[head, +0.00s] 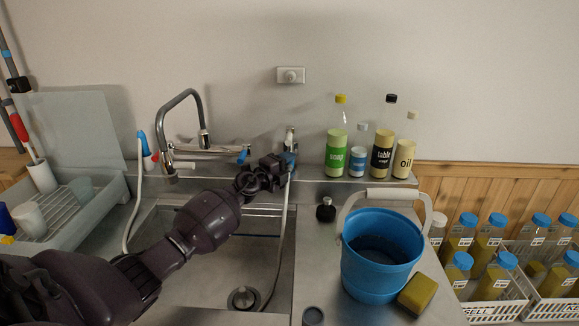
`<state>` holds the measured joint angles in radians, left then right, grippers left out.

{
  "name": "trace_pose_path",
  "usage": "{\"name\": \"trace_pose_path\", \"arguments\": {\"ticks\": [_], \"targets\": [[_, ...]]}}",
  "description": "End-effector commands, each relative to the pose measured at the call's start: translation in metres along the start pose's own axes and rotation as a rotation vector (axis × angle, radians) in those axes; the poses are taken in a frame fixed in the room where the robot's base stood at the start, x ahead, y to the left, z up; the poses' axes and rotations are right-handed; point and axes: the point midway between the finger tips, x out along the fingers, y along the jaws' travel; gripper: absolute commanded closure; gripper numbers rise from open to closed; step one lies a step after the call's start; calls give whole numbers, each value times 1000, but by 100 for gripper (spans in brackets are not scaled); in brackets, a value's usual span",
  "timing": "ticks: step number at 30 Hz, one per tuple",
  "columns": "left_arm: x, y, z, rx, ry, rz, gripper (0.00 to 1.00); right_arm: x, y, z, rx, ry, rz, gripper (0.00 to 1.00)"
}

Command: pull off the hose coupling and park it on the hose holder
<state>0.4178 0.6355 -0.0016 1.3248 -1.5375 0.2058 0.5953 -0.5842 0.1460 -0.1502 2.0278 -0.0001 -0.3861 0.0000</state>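My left arm reaches across the sink, and its gripper (284,164) is at the small wall tap (290,138) right of the mixer tap. A blue coupling (290,158) shows at the gripper's fingertips, just under that tap. A pale hose (284,225) hangs from there into the sink basin. The fingers are small and dark, and I cannot tell whether they are closed on the coupling. I cannot clearly make out the hose holder. My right gripper is not in view.
A mixer tap (182,100) stands behind the sink, with a blue-headed hose (143,142) to its left. Several bottles (338,140) stand on the back ledge. A blue bucket (378,262), yellow sponge (418,294) and dark stopper bottle (326,210) occupy the right counter.

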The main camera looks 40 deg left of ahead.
Motion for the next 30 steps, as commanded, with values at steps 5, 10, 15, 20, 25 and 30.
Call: {"name": "trace_pose_path", "arguments": {"ticks": [5,10,15,20,25,30], "targets": [[0,0,0,-1,0,0,80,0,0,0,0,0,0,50],[0,0,0,-1,0,1,71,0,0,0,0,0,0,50],[0,1,0,-1,1,2,95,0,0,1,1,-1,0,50],[0,1,-1,-1,1,2,95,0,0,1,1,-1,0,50],[-2,1,-2,-1,1,2,95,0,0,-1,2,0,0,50],[-3,1,-3,-1,1,1,95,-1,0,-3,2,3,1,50]]}}
